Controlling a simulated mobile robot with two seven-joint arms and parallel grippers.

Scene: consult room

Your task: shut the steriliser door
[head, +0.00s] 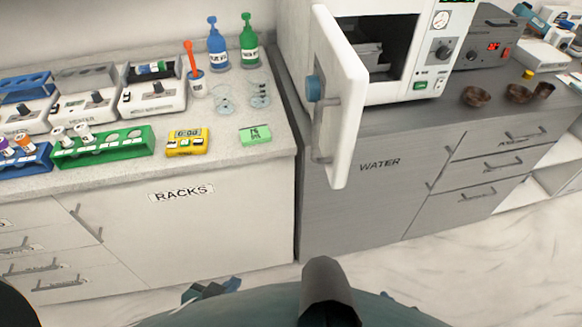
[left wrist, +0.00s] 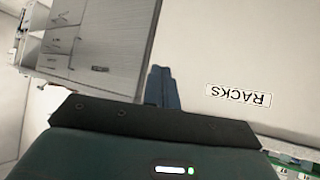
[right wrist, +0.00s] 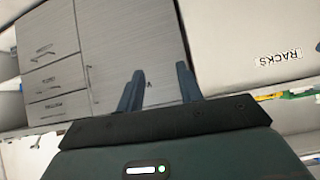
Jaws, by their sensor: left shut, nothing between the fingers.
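The steriliser (head: 428,72) is a white box on the grey counter at the top of the head view. Its white door (head: 347,85) stands wide open at its left side, swung out towards me past the counter's front edge. The door carries a metal handle (head: 325,125) and a blue round knob (head: 313,88). The dark chamber (head: 385,45) is exposed. My left gripper (head: 210,288) is low in front of the cabinets, well apart from the door; its fingers are together and empty in the left wrist view (left wrist: 160,72). My right gripper (right wrist: 160,70) has its fingers apart and empty, facing the grey cabinet.
A pale counter (head: 225,150) at left holds tube racks, mixers, bottles and a yellow timer (head: 187,142). A grey device (head: 485,40) and brown bowls (head: 476,96) stand right of the steriliser. The floor (head: 470,260) before the grey cabinet (head: 375,190) is clear.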

